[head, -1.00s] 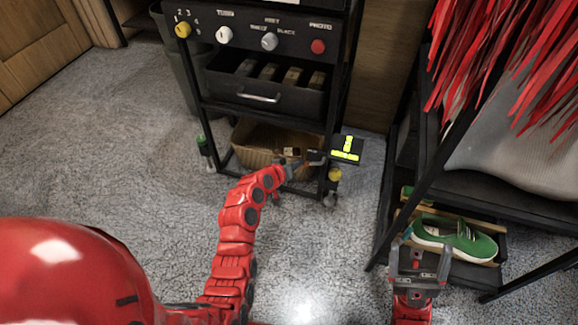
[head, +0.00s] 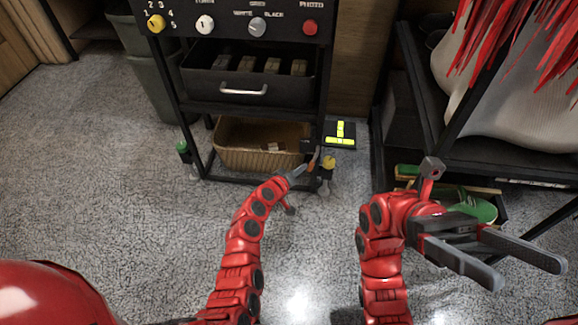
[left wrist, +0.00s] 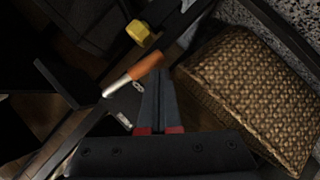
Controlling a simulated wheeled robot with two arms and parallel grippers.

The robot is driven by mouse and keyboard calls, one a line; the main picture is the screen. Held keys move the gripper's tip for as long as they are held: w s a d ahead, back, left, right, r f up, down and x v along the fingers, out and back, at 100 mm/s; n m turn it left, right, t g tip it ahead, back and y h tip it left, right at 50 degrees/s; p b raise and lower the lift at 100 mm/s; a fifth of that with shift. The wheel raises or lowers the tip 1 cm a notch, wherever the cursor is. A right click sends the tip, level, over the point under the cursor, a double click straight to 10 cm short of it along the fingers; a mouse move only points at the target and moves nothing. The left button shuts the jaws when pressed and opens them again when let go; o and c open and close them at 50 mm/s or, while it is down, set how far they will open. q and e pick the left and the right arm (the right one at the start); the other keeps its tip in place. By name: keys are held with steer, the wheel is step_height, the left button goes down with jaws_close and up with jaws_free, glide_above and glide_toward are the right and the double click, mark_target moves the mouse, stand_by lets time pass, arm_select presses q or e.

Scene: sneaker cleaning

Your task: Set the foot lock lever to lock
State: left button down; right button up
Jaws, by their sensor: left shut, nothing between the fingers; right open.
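A small lever with an orange handle (left wrist: 147,66) and a silver shaft sits by a dark plate at the lower right of the rack. In the head view the orange handle (head: 314,159) shows beside the rack's right front leg. My left gripper (head: 302,170) is shut and empty close to the lever. In the left wrist view its closed fingertips (left wrist: 159,73) are right beside the orange handle; I cannot tell if they touch it. Markings on the plate are too small to read. My right gripper (head: 526,268) is open and empty at the right.
A yellow knob (head: 329,162) is on the rack's right foot, with a green one (head: 182,147) on the left. A woven basket (head: 240,155) stands on the low shelf. A green sneaker (head: 482,209) is partly hidden behind my right gripper. The floor in front is clear.

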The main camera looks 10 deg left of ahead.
arm_select(q)
steer(key=shift+d+f, duration=0.5)
steer(key=shift+d, duration=0.35)
arm_select(e)
steer(key=shift+s+d+r+n+t+h, duration=0.1)
steer(key=shift+s+d+n+t+h, duration=0.25)
steer(key=shift+s+t, duration=0.2)
steer(key=shift+s+d+n+t+h, duration=0.2)
steer(key=shift+s+n+t+h, duration=0.05)
steer(key=shift+s+t+h, duration=0.25)
